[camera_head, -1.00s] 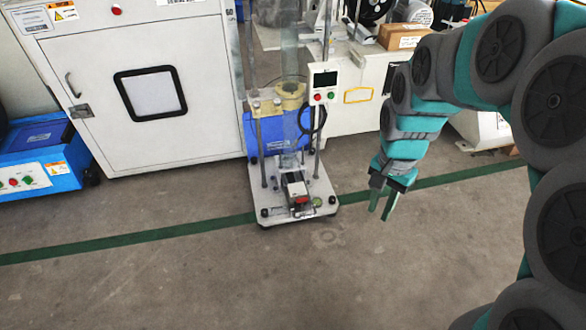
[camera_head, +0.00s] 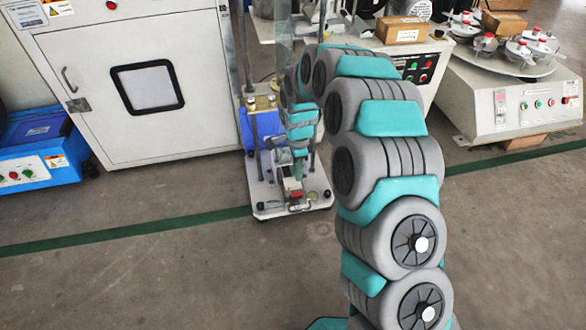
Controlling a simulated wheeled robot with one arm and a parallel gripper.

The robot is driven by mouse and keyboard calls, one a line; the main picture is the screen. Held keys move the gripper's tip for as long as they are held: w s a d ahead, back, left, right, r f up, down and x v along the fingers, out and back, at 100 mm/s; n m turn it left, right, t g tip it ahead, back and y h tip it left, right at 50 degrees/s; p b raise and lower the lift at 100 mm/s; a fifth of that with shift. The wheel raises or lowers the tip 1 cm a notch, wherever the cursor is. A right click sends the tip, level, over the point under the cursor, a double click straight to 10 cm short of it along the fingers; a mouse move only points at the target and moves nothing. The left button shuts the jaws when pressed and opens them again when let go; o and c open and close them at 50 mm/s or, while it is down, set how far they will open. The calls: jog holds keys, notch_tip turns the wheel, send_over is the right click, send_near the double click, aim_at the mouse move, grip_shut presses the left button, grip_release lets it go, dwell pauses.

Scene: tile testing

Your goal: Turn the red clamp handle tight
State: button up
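The red clamp handle (camera_head: 296,195) is a small red part low on the test machine, at the front of its white base plate (camera_head: 262,199). My gripper (camera_head: 299,170) points down just above and behind the handle in the picture. Its green fingers overlap in this view, so the gap between them does not show. I cannot tell whether a fingertip touches the clamp. My arm hides the machine's control box and much of its right side.
A white cabinet (camera_head: 205,105) stands left of the machine, with a blue unit (camera_head: 38,150) at far left. A white machine with a round plate (camera_head: 520,105) stands at right. The floor in front (camera_head: 150,280) is clear.

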aim_at(297, 193)
notch_tip(297, 193, down, 10)
jog(key=shift+b, duration=0.9)
jog(key=shift+c, duration=0.3)
grip_shut()
dwell(0.6)
